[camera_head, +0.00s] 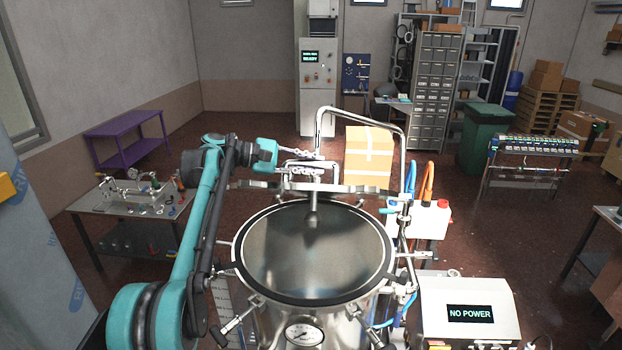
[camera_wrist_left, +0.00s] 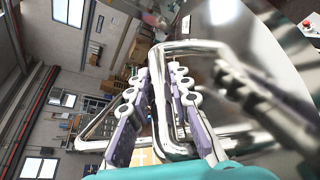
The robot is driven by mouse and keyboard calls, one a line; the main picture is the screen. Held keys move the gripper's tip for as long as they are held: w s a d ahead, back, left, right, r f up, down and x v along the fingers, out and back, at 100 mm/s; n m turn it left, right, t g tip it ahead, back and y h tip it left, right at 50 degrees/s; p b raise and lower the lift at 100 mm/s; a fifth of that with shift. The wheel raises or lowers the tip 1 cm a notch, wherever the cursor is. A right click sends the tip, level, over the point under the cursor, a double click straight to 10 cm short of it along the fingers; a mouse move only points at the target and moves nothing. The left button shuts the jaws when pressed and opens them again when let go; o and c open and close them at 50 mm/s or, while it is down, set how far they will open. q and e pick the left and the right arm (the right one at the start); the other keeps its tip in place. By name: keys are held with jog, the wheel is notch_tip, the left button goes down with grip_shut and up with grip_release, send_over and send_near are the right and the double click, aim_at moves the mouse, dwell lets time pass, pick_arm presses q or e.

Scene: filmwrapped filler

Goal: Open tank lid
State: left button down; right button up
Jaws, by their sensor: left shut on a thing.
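The steel tank (camera_head: 352,312) stands in front of me, with a black ring around its top. Inside the ring is a shiny round surface (camera_head: 290,250); I cannot tell whether it is the lid or the inside. A steel crosspiece (camera_head: 345,189) spans the far side of the top, with a short post below it. My left gripper (camera_head: 302,154) is above this crosspiece. In the left wrist view its fingers (camera_wrist_left: 160,82) are shut on a bent steel handle bar (camera_wrist_left: 161,115). The fingertips are small in the head view. My right gripper is not in view.
A bent pipe (camera_head: 363,108) rises behind the tank. A control box (camera_head: 470,312) reading NO POWER stands close on the right, near hoses and a white container (camera_head: 432,220). A workbench (camera_head: 92,202) is at the left. A cardboard box (camera_head: 368,155) is behind the tank.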

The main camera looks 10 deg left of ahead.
pick_arm(q)
jog(key=shift+w+r, duration=0.4)
jog(key=shift+w, duration=0.05)
jog(key=c, duration=1.5)
grip_release()
jog(key=shift+o, duration=0.5)
jog(key=shift+w, duration=0.1)
jog(key=shift+a, duration=0.1)
jog(key=v, duration=1.1)
jog(key=shift+a+r, duration=0.15)
jog(key=shift+a, duration=0.25)
